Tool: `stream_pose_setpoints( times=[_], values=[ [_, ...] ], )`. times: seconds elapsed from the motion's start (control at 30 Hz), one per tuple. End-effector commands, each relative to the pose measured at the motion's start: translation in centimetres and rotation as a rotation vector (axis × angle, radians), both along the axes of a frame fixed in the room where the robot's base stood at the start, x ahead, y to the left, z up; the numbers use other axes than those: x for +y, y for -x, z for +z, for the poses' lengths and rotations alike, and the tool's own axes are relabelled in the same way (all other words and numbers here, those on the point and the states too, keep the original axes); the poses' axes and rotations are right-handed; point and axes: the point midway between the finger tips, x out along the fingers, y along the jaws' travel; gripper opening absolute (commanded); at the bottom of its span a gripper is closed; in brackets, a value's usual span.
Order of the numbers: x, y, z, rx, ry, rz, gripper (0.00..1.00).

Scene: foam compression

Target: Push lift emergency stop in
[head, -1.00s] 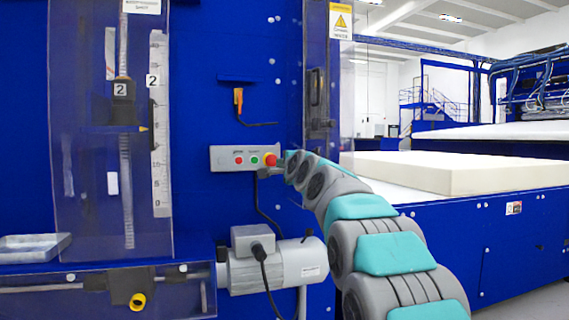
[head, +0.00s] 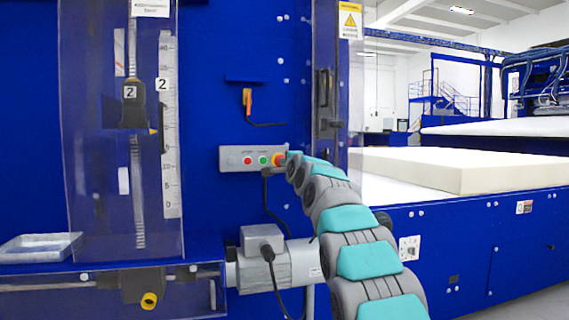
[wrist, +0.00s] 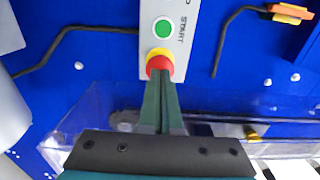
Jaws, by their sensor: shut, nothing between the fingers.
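The emergency stop is a red mushroom button on a yellow collar (wrist: 159,56) at the end of the grey control box. In the head view the button (head: 278,159) shows at the box's right end, partly covered by my arm. My gripper (wrist: 160,80) is shut, with its dark green fingers together and empty. Its fingertips are at the red button's face in the wrist view and overlap its lower part. Whether they touch it, and how far in the button sits, I cannot tell.
A clear guard (wrist: 85,115) is close to my fingers. A grey motor (head: 270,268) with a cable is below the box.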

Motion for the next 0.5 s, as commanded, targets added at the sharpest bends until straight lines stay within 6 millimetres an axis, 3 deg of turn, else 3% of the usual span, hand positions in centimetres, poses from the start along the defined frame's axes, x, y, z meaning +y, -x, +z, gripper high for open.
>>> stream_pose_setpoints(
  times=[0.5],
  values=[
    [0.3, -1.4, 0.2, 0.001, -0.004, -0.001, 0.00]
  ],
)
